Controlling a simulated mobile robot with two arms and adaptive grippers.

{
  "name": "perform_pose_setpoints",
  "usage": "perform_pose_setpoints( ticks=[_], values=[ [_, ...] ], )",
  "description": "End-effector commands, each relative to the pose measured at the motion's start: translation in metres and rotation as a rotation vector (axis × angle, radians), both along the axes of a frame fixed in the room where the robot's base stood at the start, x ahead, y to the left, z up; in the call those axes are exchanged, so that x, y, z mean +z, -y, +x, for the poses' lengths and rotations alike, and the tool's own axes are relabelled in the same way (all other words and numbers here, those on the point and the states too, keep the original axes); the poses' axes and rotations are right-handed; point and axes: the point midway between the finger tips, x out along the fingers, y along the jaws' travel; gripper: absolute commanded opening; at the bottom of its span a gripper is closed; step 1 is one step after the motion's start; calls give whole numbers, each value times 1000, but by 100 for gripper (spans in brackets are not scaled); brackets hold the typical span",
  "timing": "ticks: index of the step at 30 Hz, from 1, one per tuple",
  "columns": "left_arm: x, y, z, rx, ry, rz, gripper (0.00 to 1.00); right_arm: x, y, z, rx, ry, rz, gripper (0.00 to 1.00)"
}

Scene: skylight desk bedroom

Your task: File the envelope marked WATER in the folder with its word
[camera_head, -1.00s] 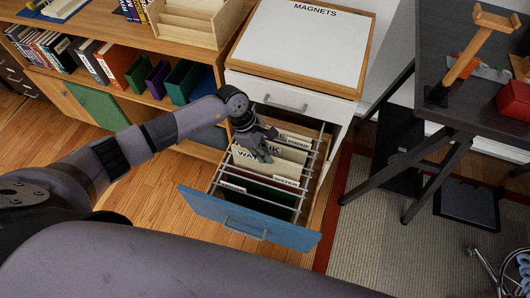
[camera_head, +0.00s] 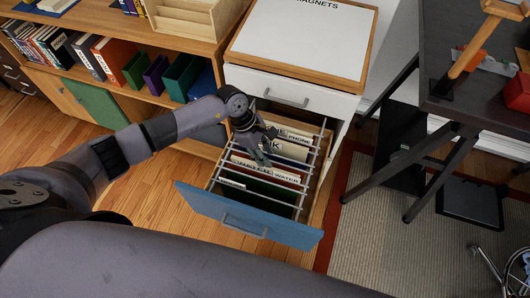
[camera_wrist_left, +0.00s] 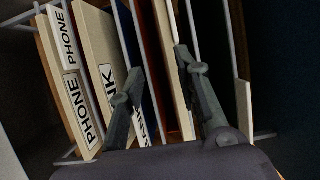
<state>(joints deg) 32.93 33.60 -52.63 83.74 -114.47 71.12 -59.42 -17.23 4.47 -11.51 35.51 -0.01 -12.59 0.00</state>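The cream envelope (camera_head: 241,162), its WATER marking partly readable, stands low in the open blue-fronted drawer (camera_head: 245,223), near the folder tab reading WATER (camera_head: 286,178). In the left wrist view a cream edge (camera_wrist_left: 171,75), which looks like the envelope, stands close to the right finger and beside a reddish-brown folder. My left gripper (camera_head: 263,160) points down into the drawer. Its fingers (camera_wrist_left: 158,65) are apart in the wrist view, with folders and the cream edge between them. Which folder the envelope is in I cannot tell for certain. My right gripper is out of view.
Folders with PHONE (camera_wrist_left: 89,125) and BANK (camera_wrist_left: 107,79) papers stand at the drawer's back. Metal rails cross the drawer. A MAGNETS board (camera_head: 302,40) tops the cabinet. A dark desk (camera_head: 467,105) stands at the right.

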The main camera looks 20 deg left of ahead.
Motion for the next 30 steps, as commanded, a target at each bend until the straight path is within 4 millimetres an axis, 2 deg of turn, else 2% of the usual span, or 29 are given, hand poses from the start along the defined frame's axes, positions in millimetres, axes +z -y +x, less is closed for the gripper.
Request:
perform_pose_setpoints(
  ticks=[8,13,24,30],
  values=[
    [0,0,0,0,-1,1,34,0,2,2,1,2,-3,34],
    [11,-6,1,2,2,1,34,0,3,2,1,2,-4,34],
    [80,-35,2,1,4,2,34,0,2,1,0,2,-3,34],
    [104,-44,2,0,0,1,34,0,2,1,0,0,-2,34]
  ],
)
